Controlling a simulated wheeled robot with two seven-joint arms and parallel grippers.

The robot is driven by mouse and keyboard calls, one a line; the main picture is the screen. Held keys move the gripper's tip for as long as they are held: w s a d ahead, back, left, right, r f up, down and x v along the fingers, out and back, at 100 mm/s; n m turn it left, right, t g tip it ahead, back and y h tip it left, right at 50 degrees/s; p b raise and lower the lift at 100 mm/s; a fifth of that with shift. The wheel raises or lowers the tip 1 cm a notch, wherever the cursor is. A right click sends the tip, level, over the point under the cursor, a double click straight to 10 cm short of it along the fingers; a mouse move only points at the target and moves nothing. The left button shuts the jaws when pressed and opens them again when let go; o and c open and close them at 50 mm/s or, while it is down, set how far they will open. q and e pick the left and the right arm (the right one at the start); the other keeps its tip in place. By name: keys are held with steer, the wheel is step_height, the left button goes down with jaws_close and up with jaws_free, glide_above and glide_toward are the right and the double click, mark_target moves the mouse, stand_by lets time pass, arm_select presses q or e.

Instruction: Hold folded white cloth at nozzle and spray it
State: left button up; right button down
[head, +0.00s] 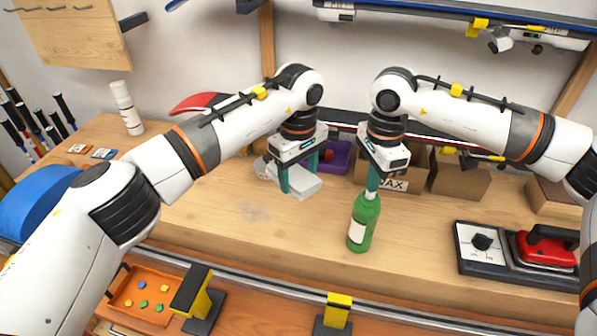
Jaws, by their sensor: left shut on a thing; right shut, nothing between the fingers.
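The folded white cloth (302,188) is in my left gripper (297,178), which is shut on it just above the bench, left of the green bottle. The green bottle (364,224) stands upright on the bench with a pale label on its side. My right gripper (371,190) is shut and empty, with its fingertips pointing down at the bottle's top. The fingertips cover the nozzle, so I cannot tell whether they touch it. A gap of bare bench shows between cloth and bottle.
A purple bin (338,157) and a cardboard box (405,180) marked "AX" stand behind the grippers. A red iron (546,250) on a black base sits at right. A white bottle (127,108) stands at left. The bench front is mostly clear.

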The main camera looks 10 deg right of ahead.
steer(key=shift+f, duration=0.15)
stand_by(0.4)
steer(key=shift+r, duration=0.6)
steer(key=shift+f, duration=0.6)
stand_by(0.5)
steer(key=shift+r, duration=0.6)
steer(key=shift+r, duration=0.1)
step_height(320, 180, up, 7)
stand_by(0.6)
